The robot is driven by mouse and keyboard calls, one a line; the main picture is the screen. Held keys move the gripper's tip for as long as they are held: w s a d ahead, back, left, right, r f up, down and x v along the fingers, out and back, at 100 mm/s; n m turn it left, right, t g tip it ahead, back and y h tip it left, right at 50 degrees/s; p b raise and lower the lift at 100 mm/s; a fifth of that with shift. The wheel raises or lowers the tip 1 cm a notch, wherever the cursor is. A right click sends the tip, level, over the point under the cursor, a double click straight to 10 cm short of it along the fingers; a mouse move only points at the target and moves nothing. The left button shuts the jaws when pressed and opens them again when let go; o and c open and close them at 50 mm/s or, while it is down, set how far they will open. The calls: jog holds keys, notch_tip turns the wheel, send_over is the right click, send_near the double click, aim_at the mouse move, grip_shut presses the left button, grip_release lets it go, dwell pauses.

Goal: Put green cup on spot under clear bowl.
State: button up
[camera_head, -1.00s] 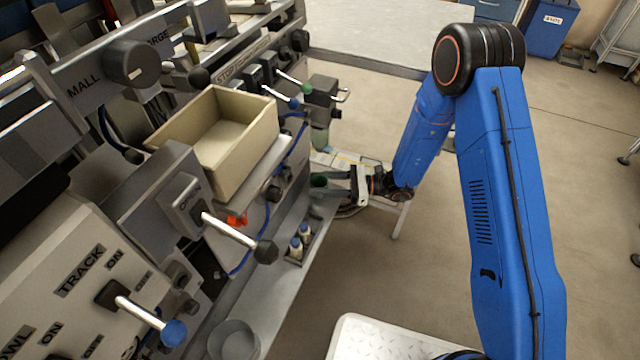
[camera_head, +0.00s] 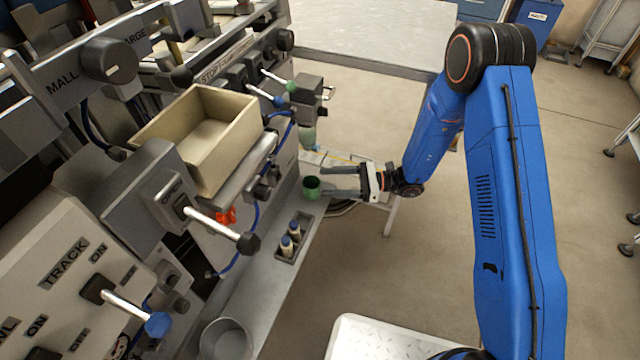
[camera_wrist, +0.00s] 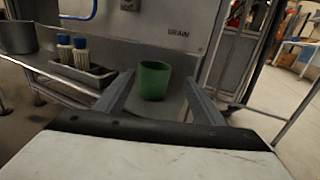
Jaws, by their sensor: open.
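The green cup (camera_head: 311,188) stands upright on the grey ledge, below the clear bowl (camera_head: 307,138) in the head view. The bowl is greenish, see-through and hangs under a valve. I cannot tell whether the cup is exactly beneath it; any spot mark is hidden or too small to see. My gripper (camera_head: 328,182) is open, its fingers pointing at the cup from the right. In the wrist view the cup (camera_wrist: 154,80) shows between and beyond the open fingertips of my gripper (camera_wrist: 158,92), and appears not to be gripped.
A small tray (camera_head: 291,250) with blue-capped bottles sits on the ledge nearer me. A grey pot (camera_head: 226,338) stands at the front. A beige box (camera_head: 205,140) and levers jut out above.

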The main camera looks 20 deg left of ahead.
jog(key=shift+v, duration=2.6)
jog(key=s+d+r+n+g+h, duration=0.1)
jog(key=s+d+r+n+h, duration=0.3)
jog(key=d+r, duration=0.4)
jog(key=s+d+r+n+h, duration=0.35)
jog(key=s+d+r, duration=0.2)
jog(key=r, duration=0.45)
jog(key=s+d+r+n+t+h, duration=0.2)
jog(key=s+d+r+t+h, duration=0.1)
jog(key=d, duration=0.6)
jog(key=s+d+r+n+t+h, duration=0.2)
jog(key=s+d+r+t+h, duration=0.1)
jog(key=s+d, duration=0.5)
jog(key=s+d+r+n+t+h, duration=0.3)
jog(key=s+d+r+t, duration=0.2)
jog(key=d, duration=0.6)
jog(key=shift+s+d+r+h, duration=0.2)
jog(key=shift+d+r+h, duration=0.15)
